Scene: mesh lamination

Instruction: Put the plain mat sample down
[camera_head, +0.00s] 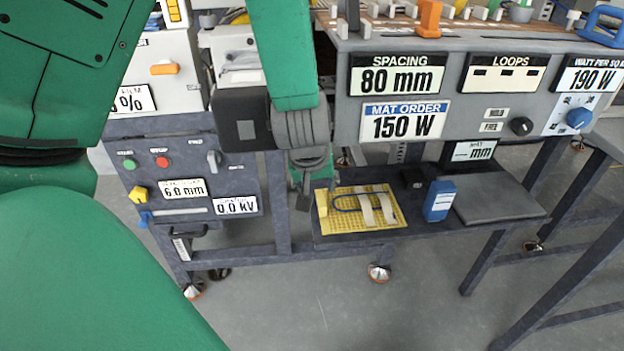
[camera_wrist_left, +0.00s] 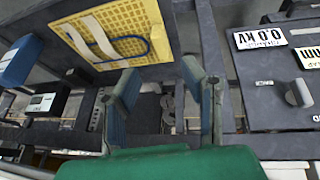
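A yellow gridded mat sample (camera_head: 390,219) lies on the low dark shelf, with a blue wire loop and two pale strips on it. It also shows at the top of the left wrist view (camera_wrist_left: 92,20). I cannot tell if this is the plain sample; no other mat sample is clear. My left gripper (camera_head: 309,185) points down beside the mat's left edge in the head view. In the left wrist view its two fingers (camera_wrist_left: 160,85) stand apart with nothing visible between them. My right gripper is in neither view.
A cabinet with knobs (camera_head: 185,180) stands left.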

